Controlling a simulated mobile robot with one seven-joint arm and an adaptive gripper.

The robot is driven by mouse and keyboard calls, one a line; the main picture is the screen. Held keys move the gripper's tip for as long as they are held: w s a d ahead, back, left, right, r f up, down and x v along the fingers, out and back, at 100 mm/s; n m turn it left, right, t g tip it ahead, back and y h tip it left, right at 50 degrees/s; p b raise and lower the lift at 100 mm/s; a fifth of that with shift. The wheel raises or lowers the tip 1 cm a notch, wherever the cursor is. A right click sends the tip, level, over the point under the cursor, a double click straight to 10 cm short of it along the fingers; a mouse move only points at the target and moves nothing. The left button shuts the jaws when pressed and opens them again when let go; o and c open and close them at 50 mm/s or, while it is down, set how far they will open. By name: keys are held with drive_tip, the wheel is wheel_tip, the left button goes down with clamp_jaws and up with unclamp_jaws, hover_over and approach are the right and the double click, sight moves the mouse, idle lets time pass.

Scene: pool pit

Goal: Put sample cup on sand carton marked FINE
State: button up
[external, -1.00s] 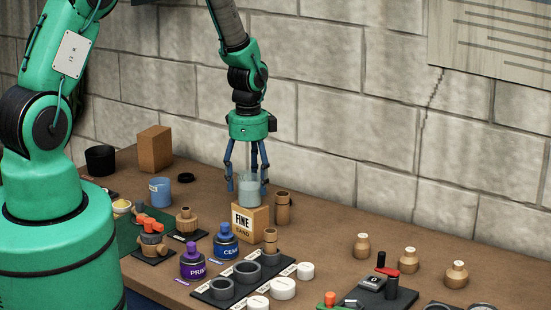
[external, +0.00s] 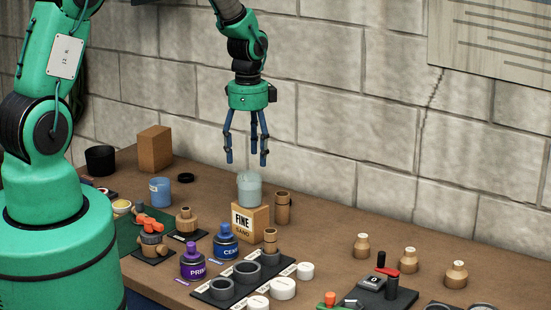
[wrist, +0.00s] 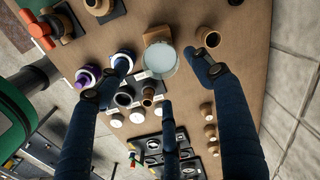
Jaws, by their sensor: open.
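The sample cup (external: 249,187), a translucent pale grey-blue cup, stands upright on top of the sand carton marked FINE (external: 249,222). The carton is a tan box with a white label on its front. In the wrist view the cup (wrist: 163,61) is seen from above, over part of the carton (wrist: 157,35). My gripper (external: 246,160) is open and empty, straight above the cup, with a clear gap between the fingertips and the rim. Its blue fingers also show in the wrist view.
A wooden cylinder (external: 283,208) stands just right of the carton. A blue bottle (external: 226,243) and a purple bottle (external: 193,261) stand in front left. A black tray (external: 240,279) with ring holders lies in front.

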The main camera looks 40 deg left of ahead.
drive_tip(key=shift+r, duration=2.2)
drive_tip(key=shift+r, duration=0.15)
drive_tip(key=s+a+r+n+t, duration=0.1)
drive_tip(key=s+r+n, duration=0.1)
drive_tip(key=s+r, duration=0.45)
drive_tip(key=s+a+r+n+t, duration=0.1)
drive_tip(key=s+r+n, duration=0.2)
drive_tip(key=r, duration=0.7)
drive_tip(key=s+a+r+n+t, duration=0.1)
drive_tip(key=s+r+n, duration=0.1)
drive_tip(key=s+r, duration=0.45)
drive_tip(key=s+r+n+t, duration=0.1)
drive_tip(key=s+r+n, duration=0.2)
drive_tip(key=s+r, duration=0.2)
drive_tip(key=s+a+r+n+t, duration=0.1)
drive_tip(key=s+r+n, duration=0.2)
drive_tip(key=s, duration=0.9)
wheel_tip(320, 180, up, 2)
drive_tip(key=shift+s+r+n+t, duration=0.2)
drive_tip(key=shift+r+n+t, duration=0.05)
drive_tip(key=shift+n+t, duration=0.05)
drive_tip(key=shift+f+b, duration=0.1)
drive_tip(key=shift+b, duration=0.25)
